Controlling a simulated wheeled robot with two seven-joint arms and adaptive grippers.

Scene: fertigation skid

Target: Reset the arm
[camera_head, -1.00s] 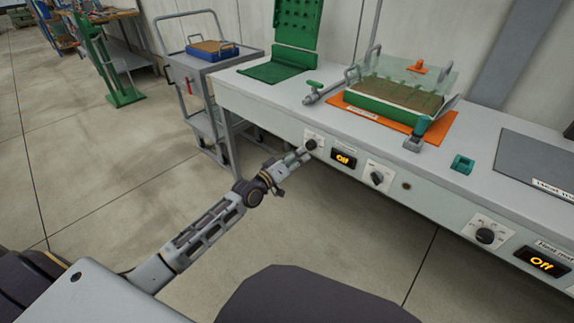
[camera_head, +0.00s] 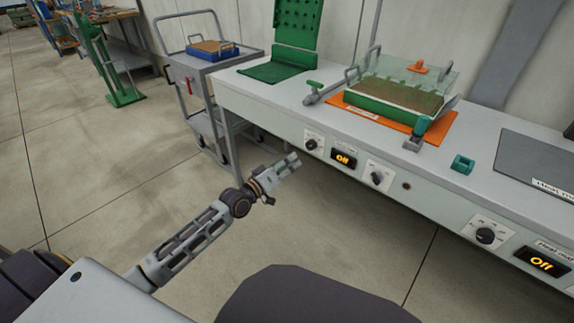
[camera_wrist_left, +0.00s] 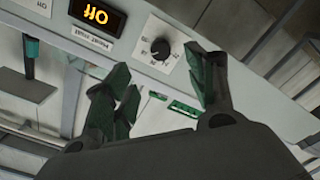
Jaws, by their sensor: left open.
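My left arm comes in from the lower left in the head view. Its gripper (camera_head: 290,162) is open and empty, in the air in front of the bench's front panel and apart from the left knob (camera_head: 311,144). In the left wrist view the spread fingers (camera_wrist_left: 165,95) have dark green pads with nothing between them. Beyond them that view shows a black knob (camera_wrist_left: 160,48) on a white dial plate and a display (camera_wrist_left: 97,15) reading "Off", upside down. My right gripper is not in view.
The white bench (camera_head: 270,95) carries a green fixture (camera_head: 272,72), a soil-filled tray (camera_head: 395,100) on an orange mat, and a grey mat (camera_head: 535,160). More knobs (camera_head: 377,177) and an "Off" display (camera_head: 343,159) line its front. A grey cart (camera_head: 200,80) stands left.

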